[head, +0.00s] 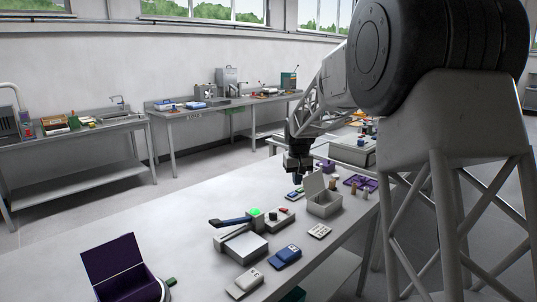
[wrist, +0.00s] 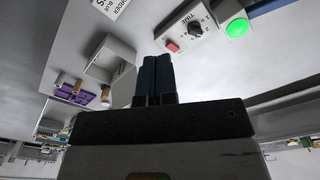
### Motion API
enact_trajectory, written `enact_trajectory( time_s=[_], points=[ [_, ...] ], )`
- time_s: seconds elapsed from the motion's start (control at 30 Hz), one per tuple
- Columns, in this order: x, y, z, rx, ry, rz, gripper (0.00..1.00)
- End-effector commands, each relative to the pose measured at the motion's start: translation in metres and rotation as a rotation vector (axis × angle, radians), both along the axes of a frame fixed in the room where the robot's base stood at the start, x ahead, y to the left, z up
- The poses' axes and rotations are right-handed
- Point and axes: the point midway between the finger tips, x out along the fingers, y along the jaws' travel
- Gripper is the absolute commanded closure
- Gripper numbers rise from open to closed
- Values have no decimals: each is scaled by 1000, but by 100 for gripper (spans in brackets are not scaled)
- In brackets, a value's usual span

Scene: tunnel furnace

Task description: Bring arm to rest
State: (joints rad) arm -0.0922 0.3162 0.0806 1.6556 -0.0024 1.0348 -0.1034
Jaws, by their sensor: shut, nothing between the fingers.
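My gripper (head: 297,177) hangs over the far part of the white table (head: 180,225) in the head view, beside an open grey box (head: 323,203). In the wrist view its two dark blue fingers (wrist: 156,72) are shut together with nothing between them. My arm comes in from the right of the head view. In the wrist view the grey box (wrist: 108,60) is to the left of the fingers.
A device with a blue lever (head: 232,222) stands mid-table, with a blue meter (head: 285,256) and a pale one (head: 245,283) in front. An open purple box (head: 115,262) is at the near left. A purple tray (head: 360,182) lies beyond the grey box. The table's left middle is clear.

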Motion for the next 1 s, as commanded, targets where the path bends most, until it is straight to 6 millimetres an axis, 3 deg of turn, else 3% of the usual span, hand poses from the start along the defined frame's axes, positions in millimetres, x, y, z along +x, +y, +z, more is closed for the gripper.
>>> enact_trajectory(
  time_s=[0.2, 0.5, 1.0],
  points=[
    [-52, -13, 30, 2, -18, -21, 100],
    [-123, -28, 58, 3, -39, -47, 100],
    [-246, -50, 85, 7, -78, -94, 100]
  ],
)
